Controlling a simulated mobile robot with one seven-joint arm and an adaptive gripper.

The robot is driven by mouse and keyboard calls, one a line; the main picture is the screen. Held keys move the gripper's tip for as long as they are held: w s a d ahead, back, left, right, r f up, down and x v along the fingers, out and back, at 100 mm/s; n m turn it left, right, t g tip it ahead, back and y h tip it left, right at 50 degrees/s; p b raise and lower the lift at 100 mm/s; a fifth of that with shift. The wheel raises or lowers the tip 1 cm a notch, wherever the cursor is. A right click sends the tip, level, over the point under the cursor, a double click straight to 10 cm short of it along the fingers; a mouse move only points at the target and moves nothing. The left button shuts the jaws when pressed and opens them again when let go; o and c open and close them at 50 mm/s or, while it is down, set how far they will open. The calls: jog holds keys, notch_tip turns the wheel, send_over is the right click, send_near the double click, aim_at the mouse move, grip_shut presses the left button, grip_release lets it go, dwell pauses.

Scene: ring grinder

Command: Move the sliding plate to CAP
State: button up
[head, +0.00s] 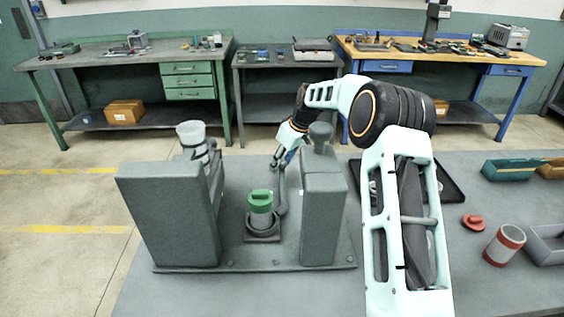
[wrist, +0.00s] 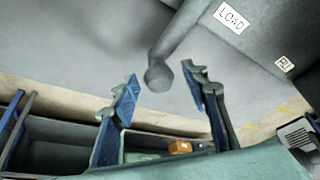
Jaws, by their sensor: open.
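A grey machine with two upright blocks stands on the bench in the head view. Between the blocks a small square plate (head: 262,238) carries a dark round holder with a green-topped cylinder (head: 260,200). A grey bar (head: 282,192) rises behind it toward my gripper (head: 279,158), which is partly hidden behind the machine. In the wrist view my gripper (wrist: 160,80) is open, its blue-padded fingers apart. A grey rod with a rounded end (wrist: 158,78) appears between the fingertips; I cannot tell whether they touch it. A LOAD label (wrist: 231,17) shows on grey metal. No CAP label is readable.
The left block (head: 168,215) and right block (head: 323,215) flank the plate. A red-banded cup (head: 504,245), red lid (head: 474,222) and bins (head: 515,168) lie right. Workbenches line the back wall.

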jog(key=shift+f, duration=0.1)
grip_shut()
dwell(0.3)
jog(key=d, duration=1.4)
jog(key=shift+s, duration=0.15)
grip_release()
jog(key=shift+d, duration=0.1)
